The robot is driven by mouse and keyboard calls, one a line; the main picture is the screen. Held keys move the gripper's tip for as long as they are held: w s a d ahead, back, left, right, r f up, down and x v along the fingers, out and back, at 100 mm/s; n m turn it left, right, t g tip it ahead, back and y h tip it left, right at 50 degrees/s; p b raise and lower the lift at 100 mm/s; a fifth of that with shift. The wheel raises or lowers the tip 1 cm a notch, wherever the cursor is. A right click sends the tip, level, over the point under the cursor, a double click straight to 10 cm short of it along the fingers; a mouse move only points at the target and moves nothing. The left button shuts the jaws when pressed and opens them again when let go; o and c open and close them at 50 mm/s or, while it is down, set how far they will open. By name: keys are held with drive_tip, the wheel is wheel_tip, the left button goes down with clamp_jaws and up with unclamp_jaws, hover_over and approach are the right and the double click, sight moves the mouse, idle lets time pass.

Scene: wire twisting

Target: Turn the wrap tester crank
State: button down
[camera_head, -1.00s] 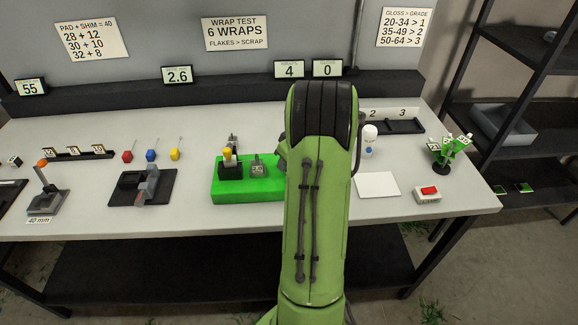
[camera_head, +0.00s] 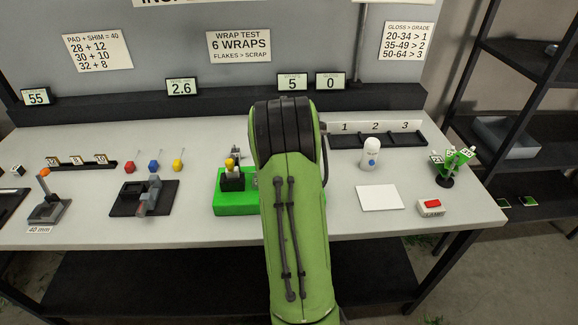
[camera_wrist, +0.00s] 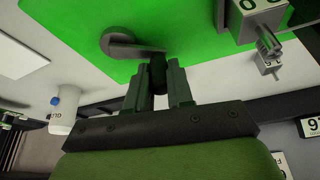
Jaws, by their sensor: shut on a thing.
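The green wrap tester base (camera_head: 235,208) stands on the bench, partly hidden behind my arm in the head view. In the wrist view its green top (camera_wrist: 75,45) fills the upper left, with the dark grey crank (camera_wrist: 122,42) lying across it. My gripper (camera_wrist: 158,78) is shut on the dark crank handle (camera_wrist: 157,70) at the outer end of the crank arm. The counter display (camera_head: 292,83) behind the bench reads 5, and the one beside it (camera_head: 330,82) reads 0. The wall sign (camera_head: 238,46) says 6 wraps, flakes means scrap.
A black clamp fixture (camera_head: 145,197) stands left of the tester. A white bottle (camera_head: 371,154), a white card (camera_head: 380,197) and a red-button box (camera_head: 431,207) are to the right. A black numbered tray (camera_head: 375,141) lies behind them.

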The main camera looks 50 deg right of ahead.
drive_tip(key=shift+d+m+g, duration=0.4)
drive_tip(key=shift+m, duration=0.6)
drive_tip(key=c, duration=1)
unclamp_jaws()
drive_tip(key=shift+r, duration=0.1)
drive_tip(key=p+v, duration=0.2)
drive_tip(key=v, duration=1.3)
drive_tip(key=shift+a+r, duration=0.2)
drive_tip(key=shift+a, duration=0.05)
drive_tip(key=shift+a, duration=0.1)
